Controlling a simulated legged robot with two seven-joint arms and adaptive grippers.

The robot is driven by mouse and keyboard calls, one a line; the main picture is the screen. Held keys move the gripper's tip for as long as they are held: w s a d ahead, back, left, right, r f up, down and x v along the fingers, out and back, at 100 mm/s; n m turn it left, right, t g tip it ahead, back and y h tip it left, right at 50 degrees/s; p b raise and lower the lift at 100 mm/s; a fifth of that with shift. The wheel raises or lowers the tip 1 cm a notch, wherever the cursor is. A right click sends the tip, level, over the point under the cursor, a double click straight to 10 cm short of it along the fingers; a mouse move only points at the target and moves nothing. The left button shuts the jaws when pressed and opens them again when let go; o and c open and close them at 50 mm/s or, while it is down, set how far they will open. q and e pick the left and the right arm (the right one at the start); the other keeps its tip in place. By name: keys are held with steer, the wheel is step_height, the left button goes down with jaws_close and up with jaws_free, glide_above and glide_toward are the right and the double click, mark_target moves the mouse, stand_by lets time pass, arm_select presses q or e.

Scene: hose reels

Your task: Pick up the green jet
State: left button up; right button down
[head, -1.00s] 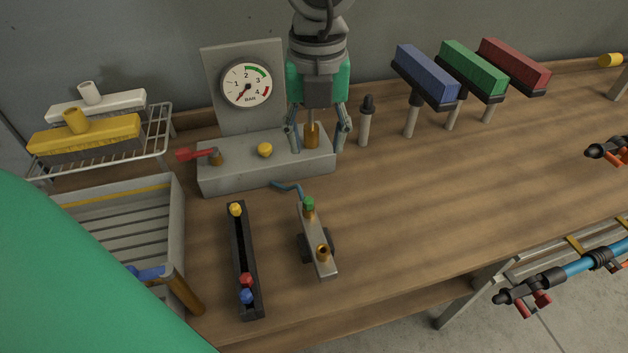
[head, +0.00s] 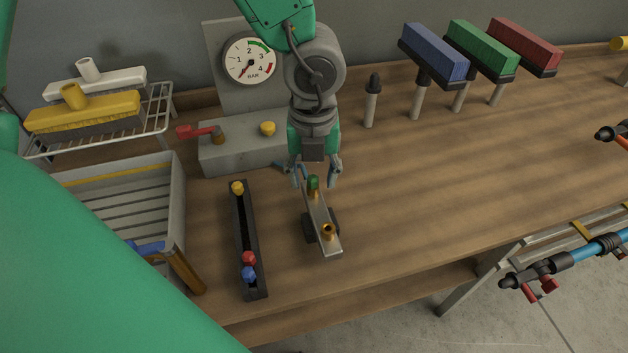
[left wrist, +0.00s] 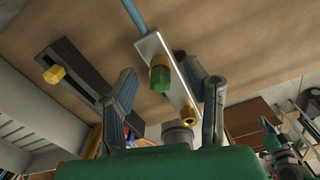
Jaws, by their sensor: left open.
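The green jet (head: 314,184) stands on the rear end of a small grey wheeled block (head: 321,222) in the middle of the bench. In the left wrist view the green jet (left wrist: 160,78) shows between my fingers, with a brass fitting beneath its green cap. My left gripper (head: 315,180) is open, its two fingers on either side of the jet from above. I cannot tell whether a finger touches it. In the left wrist view the left gripper (left wrist: 168,95) has a clear gap between its fingers. My right gripper is not in view.
A dark rack (head: 246,235) with yellow, red and blue jets stands left of the block. Behind are the gauge stand (head: 212,65) and its grey base (head: 240,158). A grey crate (head: 178,210) is at left. Brushes stand at the back right. The bench right of the block is clear.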

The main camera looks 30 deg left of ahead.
arm_select(q)
steer(key=shift+s, duration=0.1)
steer(key=c, duration=0.9)
